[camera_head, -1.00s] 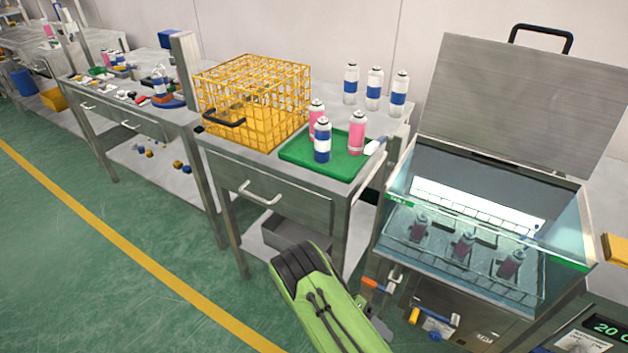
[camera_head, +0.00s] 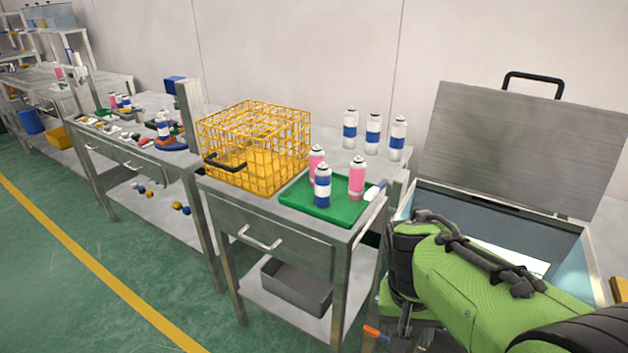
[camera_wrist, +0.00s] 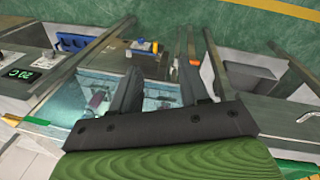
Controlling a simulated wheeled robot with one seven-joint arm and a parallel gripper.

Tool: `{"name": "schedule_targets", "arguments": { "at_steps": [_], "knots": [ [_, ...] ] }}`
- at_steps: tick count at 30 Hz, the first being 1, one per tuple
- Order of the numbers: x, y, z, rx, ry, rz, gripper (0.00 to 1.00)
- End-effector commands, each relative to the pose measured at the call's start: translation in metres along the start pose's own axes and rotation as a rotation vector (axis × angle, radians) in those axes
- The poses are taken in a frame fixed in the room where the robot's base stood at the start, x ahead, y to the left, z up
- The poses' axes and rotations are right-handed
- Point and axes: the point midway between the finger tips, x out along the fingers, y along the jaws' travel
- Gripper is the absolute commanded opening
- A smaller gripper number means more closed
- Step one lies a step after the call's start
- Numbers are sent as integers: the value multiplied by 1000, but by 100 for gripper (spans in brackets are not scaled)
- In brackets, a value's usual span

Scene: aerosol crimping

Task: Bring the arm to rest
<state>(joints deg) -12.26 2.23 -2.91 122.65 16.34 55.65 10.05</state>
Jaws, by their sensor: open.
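My green arm reaches in from the lower right of the head view and covers most of the open steel water bath (camera_head: 598,270). My gripper is not clear in that view. In the wrist view my gripper (camera_wrist: 160,82) shows two dark fingers spread apart with nothing held between them. Beyond the fingers lies the bath's glass-sided tank (camera_wrist: 72,98), with a can (camera_wrist: 99,97) in it left of the fingers. The bath's raised lid (camera_head: 500,140) stands upright at the back right.
Left of the bath, a steel table (camera_head: 285,225) bears a yellow wire cage (camera_head: 255,145) and a green tray (camera_head: 340,215) with pink and blue-banded cans. More blue-banded cans (camera_head: 373,135) stand behind. Green floor (camera_head: 75,250) is open at left.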

Motion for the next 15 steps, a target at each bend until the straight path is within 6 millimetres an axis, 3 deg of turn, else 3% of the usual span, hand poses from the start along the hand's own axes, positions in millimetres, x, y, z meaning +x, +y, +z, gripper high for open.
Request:
{"name": "schedule_targets", "arguments": {
  "at_steps": [1, 6, 15],
  "knots": [
    [-17, 9, 13, -17, 61, -50, 45],
    [-47, 24, 53, -93, 226, -152, 45],
    [-65, 31, 106, -191, 456, -218, 45]
  ]
}}
